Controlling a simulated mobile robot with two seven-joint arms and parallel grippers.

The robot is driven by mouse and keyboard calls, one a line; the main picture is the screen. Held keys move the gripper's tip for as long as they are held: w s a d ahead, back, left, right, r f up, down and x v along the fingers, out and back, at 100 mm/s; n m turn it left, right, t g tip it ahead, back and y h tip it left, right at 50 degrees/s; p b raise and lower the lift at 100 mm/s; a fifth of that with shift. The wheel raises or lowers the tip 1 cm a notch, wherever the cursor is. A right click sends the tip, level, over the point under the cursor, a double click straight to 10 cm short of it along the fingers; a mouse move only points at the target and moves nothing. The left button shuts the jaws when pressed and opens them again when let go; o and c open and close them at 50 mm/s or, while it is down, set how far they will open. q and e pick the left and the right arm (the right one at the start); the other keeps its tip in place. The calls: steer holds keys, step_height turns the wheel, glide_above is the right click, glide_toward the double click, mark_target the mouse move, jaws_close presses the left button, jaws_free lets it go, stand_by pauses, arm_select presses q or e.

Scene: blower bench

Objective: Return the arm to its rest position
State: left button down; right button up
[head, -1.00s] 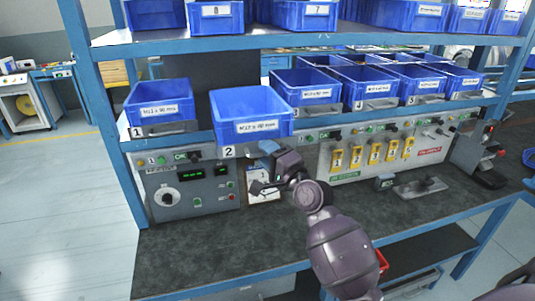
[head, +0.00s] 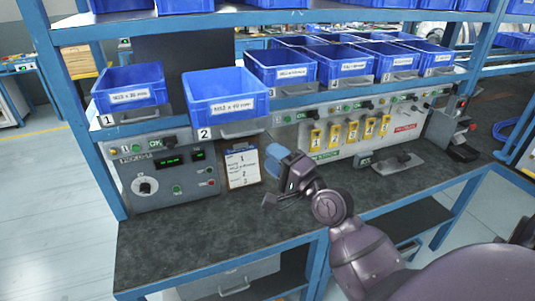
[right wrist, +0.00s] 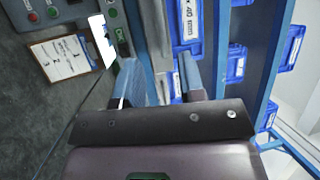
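My right gripper (head: 276,154) hangs above the bench in the head view, just right of the clipboard. Its arm comes in from the lower right. In the right wrist view its two blue fingers (right wrist: 161,78) stand apart with nothing held between them, so it is open and empty. My left gripper is not in view.
A clipboard (head: 242,168) leans against the control panel (head: 168,172); it also shows in the right wrist view (right wrist: 64,58). Blue bins (head: 226,98) line the shelf above. The dark worktop (head: 190,232) is clear in front. Yellow tags (head: 334,136) hang on the back panel.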

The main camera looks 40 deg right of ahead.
stand_by(0.7)
step_height(320, 180, down, 15)
steer(key=s+a+n+g+h, duration=0.2)
steer(key=n+g+h, duration=0.15)
steer(key=n, duration=0.95)
steer(key=s+a+f+n+g, duration=0.1)
steer(key=s+f+g, duration=0.1)
steer(key=s+f, duration=0.5)
steer(key=s+a+f+n+g, duration=0.2)
steer(key=s+f, duration=0.5)
steer(key=f, duration=0.1)
steer(key=shift+a+f, duration=0.25)
steer(key=shift+a, duration=0.05)
